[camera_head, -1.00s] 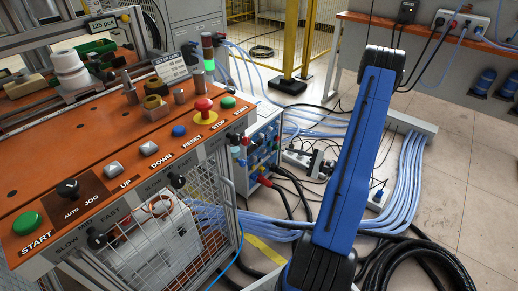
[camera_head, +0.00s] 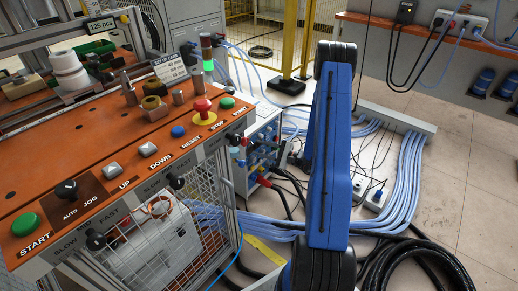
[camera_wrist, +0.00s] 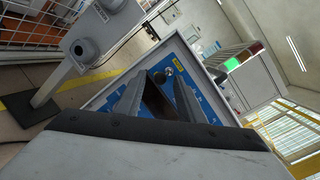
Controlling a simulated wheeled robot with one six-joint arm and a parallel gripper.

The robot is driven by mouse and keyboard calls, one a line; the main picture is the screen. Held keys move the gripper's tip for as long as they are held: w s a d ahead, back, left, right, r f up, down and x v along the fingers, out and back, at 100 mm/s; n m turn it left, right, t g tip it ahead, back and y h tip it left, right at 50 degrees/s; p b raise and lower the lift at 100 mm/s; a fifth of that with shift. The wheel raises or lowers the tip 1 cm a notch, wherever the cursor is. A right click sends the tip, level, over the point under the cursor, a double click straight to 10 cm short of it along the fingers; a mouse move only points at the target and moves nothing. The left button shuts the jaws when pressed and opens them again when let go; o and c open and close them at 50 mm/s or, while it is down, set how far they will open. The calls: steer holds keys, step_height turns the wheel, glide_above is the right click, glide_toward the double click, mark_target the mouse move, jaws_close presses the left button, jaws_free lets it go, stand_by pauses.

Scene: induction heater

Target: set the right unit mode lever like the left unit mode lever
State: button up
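I cannot make out for sure which parts are the left and right unit mode levers. In the head view, a black knob (camera_head: 68,189) sits by the AUTO and JOG labels on the orange console. A small round metal part (camera_wrist: 168,71) shows on that panel just beyond the fingers. Their contact with anything cannot be seen.
A grey post box (camera_wrist: 92,42) with round buttons stands left in the wrist view. In the head view, a white cabinet with coloured connectors (camera_head: 262,150) stands beyond the console. Blue hoses (camera_head: 408,180) and black cables (camera_head: 430,265) cover the floor at right.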

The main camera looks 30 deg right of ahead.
steer(key=shift+w+a, duration=0.25)
steer(key=shift+w, duration=0.15)
jaws_close()
